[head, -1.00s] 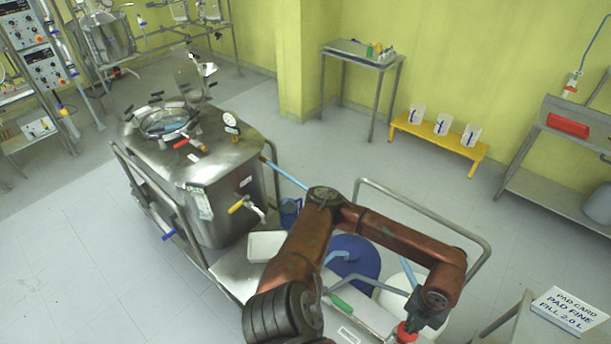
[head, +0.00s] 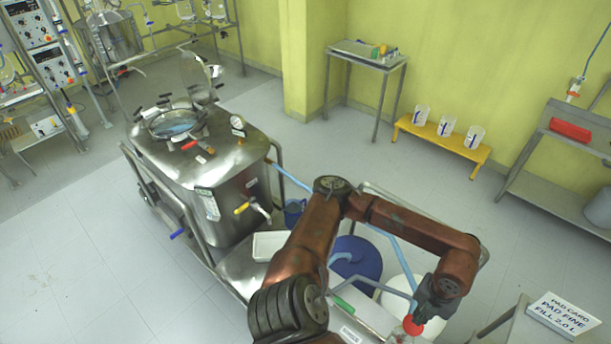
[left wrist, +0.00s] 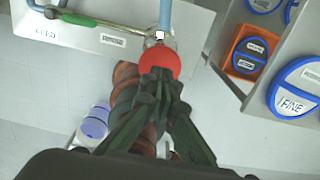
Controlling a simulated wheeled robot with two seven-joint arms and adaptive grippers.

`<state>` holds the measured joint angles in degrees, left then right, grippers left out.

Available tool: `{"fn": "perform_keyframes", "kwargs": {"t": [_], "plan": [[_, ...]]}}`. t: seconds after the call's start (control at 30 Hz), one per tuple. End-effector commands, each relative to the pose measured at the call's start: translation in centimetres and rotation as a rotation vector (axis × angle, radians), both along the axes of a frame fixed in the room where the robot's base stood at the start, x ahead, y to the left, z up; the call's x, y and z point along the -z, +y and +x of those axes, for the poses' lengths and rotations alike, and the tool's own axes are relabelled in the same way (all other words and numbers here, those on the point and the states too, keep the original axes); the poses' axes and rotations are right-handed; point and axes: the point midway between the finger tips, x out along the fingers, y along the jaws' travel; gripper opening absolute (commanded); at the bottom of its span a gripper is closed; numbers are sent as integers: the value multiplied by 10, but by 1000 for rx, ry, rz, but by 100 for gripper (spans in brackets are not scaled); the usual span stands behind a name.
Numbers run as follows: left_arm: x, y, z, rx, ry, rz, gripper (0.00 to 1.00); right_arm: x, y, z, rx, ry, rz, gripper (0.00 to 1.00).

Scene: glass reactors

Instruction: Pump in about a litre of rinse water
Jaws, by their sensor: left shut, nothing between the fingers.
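A steel vessel (head: 225,165) with a round top opening (head: 177,124) stands on a railed cart at left. A yellow-handled valve (head: 243,208) sticks out of its front. A pale blue hose (head: 290,177) runs from its side towards a blue drum (head: 355,265) and a white drum (head: 402,292) behind my left arm. My left gripper (head: 416,315) is shut and empty, fingertips at a red round knob (head: 412,327). In the left wrist view the closed fingertips (left wrist: 160,76) overlap the red knob (left wrist: 160,57); whether they touch is unclear. My right gripper is not in view.
A green lever (left wrist: 78,19) lies on a grey panel beside the knob. A side table (head: 535,318) with a pad card is at lower right. A yellow bench (head: 435,138) with white jugs stands at the back. Floor between bench and cart is clear.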

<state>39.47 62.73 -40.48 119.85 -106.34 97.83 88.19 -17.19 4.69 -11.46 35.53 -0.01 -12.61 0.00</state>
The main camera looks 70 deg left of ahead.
Motion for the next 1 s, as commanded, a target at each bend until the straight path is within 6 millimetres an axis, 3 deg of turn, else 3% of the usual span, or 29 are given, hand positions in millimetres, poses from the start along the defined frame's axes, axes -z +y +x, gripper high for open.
{"fn": "perform_keyframes", "kwargs": {"t": [0.47, 1.0], "plan": [[0, 0, 0, 0, -1, -1, 0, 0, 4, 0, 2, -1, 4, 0], [-56, 0, 0, 0, -1, 0, 0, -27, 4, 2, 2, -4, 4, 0]]}}
